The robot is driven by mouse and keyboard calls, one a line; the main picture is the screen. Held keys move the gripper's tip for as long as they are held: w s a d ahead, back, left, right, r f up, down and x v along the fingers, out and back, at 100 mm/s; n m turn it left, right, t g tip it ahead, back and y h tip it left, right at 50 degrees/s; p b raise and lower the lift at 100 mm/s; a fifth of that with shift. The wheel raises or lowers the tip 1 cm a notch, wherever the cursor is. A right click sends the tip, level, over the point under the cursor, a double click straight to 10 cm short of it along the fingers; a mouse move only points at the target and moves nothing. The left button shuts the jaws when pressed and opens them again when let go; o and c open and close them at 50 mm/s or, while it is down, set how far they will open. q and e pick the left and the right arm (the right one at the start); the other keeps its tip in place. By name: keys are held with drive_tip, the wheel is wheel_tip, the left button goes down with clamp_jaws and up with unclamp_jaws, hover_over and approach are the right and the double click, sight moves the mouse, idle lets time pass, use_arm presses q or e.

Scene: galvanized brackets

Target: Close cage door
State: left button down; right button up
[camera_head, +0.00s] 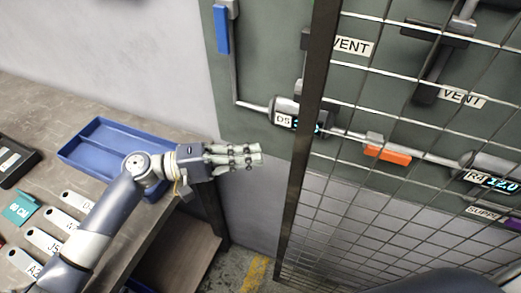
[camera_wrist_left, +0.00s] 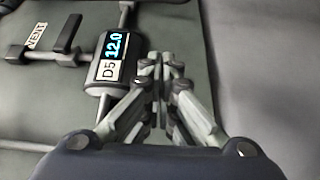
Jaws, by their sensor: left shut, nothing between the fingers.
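The cage door (camera_head: 304,150) is a dark-framed wire mesh panel on the right of the head view. Its dark upright edge runs from top to bottom, and the green wall panel with pipes shows behind it. My left gripper (camera_head: 258,154) is shut and empty, a little left of that edge, with its fingers pointing right. It looks apart from the frame, though the depth between them is hard to judge. In the left wrist view the shut fingers (camera_wrist_left: 164,62) point toward the D5 gauge (camera_wrist_left: 112,58), and no mesh shows there. My right gripper is not in view.
A workbench (camera_head: 60,98) at left holds a blue tray (camera_head: 108,122), several labelled metal plates and a teal card (camera_head: 20,209). Behind the mesh are pipes, an orange-handled valve (camera_head: 387,155) and the R4 gauge (camera_head: 492,178). Floor with a yellow stripe (camera_head: 254,272) shows below.

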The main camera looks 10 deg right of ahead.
use_arm(q)
drive_tip(key=d+p, duration=0.1)
drive_tip(key=d, duration=0.5)
drive_tip(key=d+p, duration=0.1)
drive_tip(key=d, duration=0.2)
drive_tip(key=shift+s+r+p, duration=0.25)
drive_tip(key=shift+s+p, duration=0.05)
drive_tip(key=shift+p, duration=0.05)
drive_tip(key=s, duration=0.1)
drive_tip(key=s+a+p, duration=0.1)
drive_tip(key=s+p, duration=0.1)
drive_tip(key=shift+s+a+f, duration=0.2)
drive_tip(key=shift+s+a, duration=0.15)
drive_tip(key=shift+a, duration=0.05)
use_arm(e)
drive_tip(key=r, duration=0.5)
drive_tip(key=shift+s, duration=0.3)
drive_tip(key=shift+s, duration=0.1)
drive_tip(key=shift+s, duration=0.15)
